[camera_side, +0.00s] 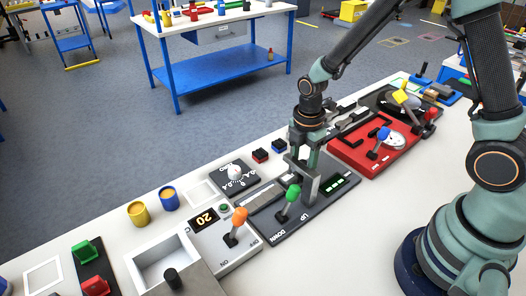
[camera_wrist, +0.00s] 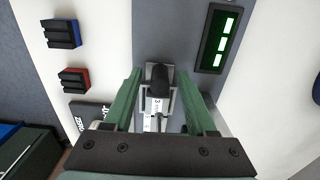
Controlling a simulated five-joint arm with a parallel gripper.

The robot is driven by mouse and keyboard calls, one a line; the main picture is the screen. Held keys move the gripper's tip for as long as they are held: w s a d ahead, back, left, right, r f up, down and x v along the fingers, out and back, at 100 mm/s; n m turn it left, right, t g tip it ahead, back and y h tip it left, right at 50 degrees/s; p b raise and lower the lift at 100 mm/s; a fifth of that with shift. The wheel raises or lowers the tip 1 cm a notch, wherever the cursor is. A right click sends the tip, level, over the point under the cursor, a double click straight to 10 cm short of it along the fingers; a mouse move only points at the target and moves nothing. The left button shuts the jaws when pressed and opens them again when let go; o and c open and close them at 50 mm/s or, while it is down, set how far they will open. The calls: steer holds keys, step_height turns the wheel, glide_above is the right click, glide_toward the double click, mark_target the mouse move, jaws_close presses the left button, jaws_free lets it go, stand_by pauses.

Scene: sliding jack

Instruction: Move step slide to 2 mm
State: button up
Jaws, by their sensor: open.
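The step slide has a black knob (camera_wrist: 158,78), seen from above in the wrist view, on a light metal plate with number marks such as a 3 (camera_wrist: 157,103). My gripper (camera_wrist: 159,72) is open, with one green finger to the left and one to the right of the knob. Gaps show on both sides of the knob, so it is not gripped. In the side view my gripper points down over the dark grey panel (camera_side: 290,222), and its fingers hide the knob there. The exact slide reading cannot be made out.
A green lever (camera_side: 292,193) and a green-lit display (camera_side: 336,186) are on the same panel. An orange lever (camera_side: 239,217) stands to the left, a red panel (camera_side: 350,150) to the right. Red and blue blocks (camera_wrist: 72,77) (camera_wrist: 61,33) lie near the gripper.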

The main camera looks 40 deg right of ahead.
jaws_close()
stand_by(1.4)
